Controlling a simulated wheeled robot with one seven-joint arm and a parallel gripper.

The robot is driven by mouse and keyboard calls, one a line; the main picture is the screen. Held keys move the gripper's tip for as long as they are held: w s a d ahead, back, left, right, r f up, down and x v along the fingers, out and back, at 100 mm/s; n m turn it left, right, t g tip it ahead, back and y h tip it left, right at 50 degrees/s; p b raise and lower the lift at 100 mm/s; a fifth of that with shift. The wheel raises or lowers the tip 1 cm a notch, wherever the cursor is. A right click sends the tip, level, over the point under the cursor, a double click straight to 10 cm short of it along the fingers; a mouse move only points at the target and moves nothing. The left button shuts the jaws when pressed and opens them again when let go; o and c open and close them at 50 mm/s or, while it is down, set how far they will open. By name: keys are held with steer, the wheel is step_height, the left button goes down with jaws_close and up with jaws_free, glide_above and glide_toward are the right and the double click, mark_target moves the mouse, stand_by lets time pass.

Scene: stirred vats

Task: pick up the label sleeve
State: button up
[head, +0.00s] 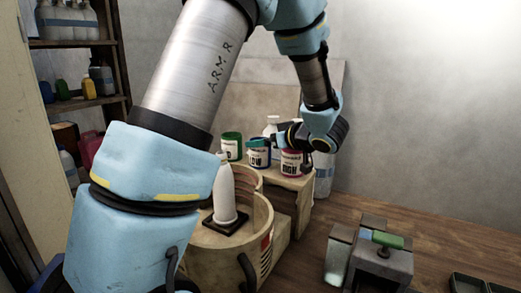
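I cannot make out for certain which thing is the label sleeve. Labelled cans stand on a wooden stand: a green one (231,148), a blue one (259,158) and a pink one (292,165). My arm comes down from the top, and its dark end, with my gripper (290,137), is in front of or above the blue and pink cans. The fingers are small and partly hidden, so I cannot tell whether they are open or shut, or touch a can.
A round wooden vat (262,215) holds a white bottle (224,193) on a black base. A grey block device (383,262) with a green part sits on the floor or bench at right. Shelves (80,104) with bottles stand at left. Wood surface at right is partly clear.

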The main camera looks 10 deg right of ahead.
steer(key=shift+w+a+f, duration=0.15)
steer(key=shift+w+a, duration=0.1)
steer(key=shift+w, duration=0.1)
steer(key=c, duration=0.6)
